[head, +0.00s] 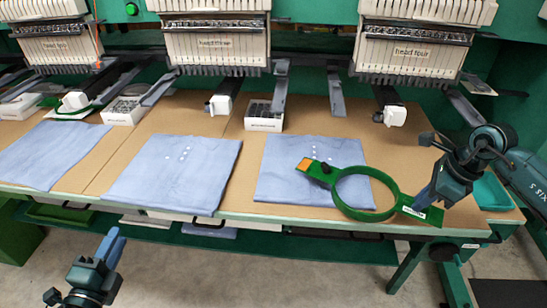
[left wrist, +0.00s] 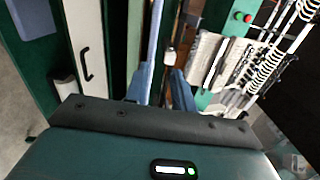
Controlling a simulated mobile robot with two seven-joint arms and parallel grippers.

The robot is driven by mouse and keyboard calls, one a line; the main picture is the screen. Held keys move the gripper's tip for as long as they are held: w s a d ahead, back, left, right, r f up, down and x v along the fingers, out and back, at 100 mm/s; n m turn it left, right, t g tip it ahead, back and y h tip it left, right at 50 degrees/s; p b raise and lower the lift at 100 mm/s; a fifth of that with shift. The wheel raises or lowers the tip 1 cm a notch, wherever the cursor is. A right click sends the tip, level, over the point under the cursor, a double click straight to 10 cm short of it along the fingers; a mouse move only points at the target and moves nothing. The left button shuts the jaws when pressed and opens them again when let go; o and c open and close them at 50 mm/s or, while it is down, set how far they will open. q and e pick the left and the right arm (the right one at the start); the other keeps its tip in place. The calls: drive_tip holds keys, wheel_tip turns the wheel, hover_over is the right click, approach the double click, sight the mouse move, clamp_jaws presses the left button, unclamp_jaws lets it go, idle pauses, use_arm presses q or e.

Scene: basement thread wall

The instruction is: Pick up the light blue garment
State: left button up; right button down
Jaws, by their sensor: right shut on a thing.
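Three light blue garments lie flat on the brown table top: one at the left (head: 50,152), one in the middle (head: 170,180) and one at the right (head: 285,160). The middle and right ones have small white dots. My right gripper (head: 424,203) is shut on the labelled end of a green hoop (head: 345,204) with an orange tab. The hoop overlaps the right garment in the picture; I cannot tell whether it touches it. My left gripper (head: 112,243) is empty in front of the table, below its edge. Its fingers (left wrist: 161,85) stand apart in the left wrist view.
Embroidery heads (head: 412,45) stand along the back with arms reaching over the table. Small white bins (head: 264,119) sit behind the garments. A teal tray (head: 492,190) is at the right end. Shelves and a table leg are below; open floor is in front.

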use_arm(q)
drive_tip(key=s+a+n+y, duration=0.1)
use_arm(e)
drive_tip(key=shift+f, duration=0.15)
use_arm(q)
drive_tip(key=p, duration=0.1)
approach(133, 204)
drive_tip(key=w, duration=0.3)
use_arm(e)
drive_tip(key=shift+w+r, duration=0.1)
drive_tip(key=shift+r, duration=0.4)
use_arm(q)
drive_tip(key=shift+w+r+p, duration=0.1)
drive_tip(key=shift+w+p, duration=0.25)
drive_tip(key=shift+w, duration=2.8)
use_arm(e)
drive_tip(key=shift+r, duration=0.35)
use_arm(q)
drive_tip(key=shift+c, duration=0.3)
clamp_jaws()
